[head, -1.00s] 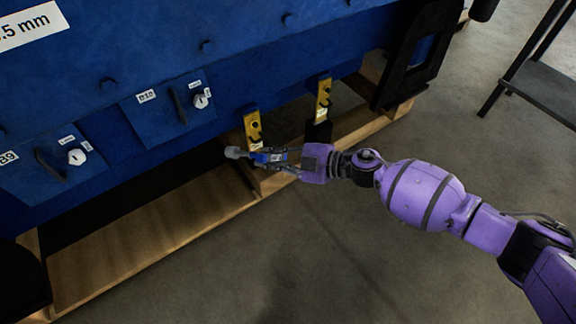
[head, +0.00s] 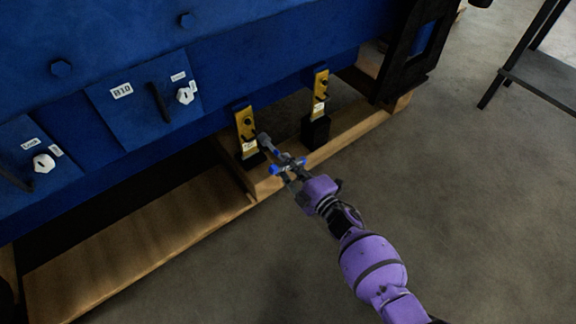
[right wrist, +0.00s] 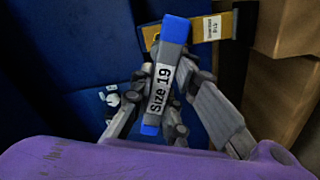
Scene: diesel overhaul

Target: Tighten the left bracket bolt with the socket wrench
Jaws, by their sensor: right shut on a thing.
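My right gripper (head: 287,172) is shut on the socket wrench (head: 266,143). The wrench has a grey socket end and blue parts. In the right wrist view, the wrench (right wrist: 173,55) shows a white "Size 19" label between my fingers (right wrist: 163,100). The yellow left bracket (head: 245,128) hangs at the engine's lower edge, with a dark bolt (head: 248,121) on its face. The socket end is close to the bracket's lower right side; I cannot tell if it touches. The bracket (right wrist: 222,27) lies partly behind the wrench in the right wrist view. My left gripper is not in view.
A similar yellow right bracket (head: 320,88) hangs to the right, above a black block (head: 315,131). The blue engine (head: 230,60) stands on a wooden pallet (head: 140,235). Blue panels with handles (head: 158,102) are at left.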

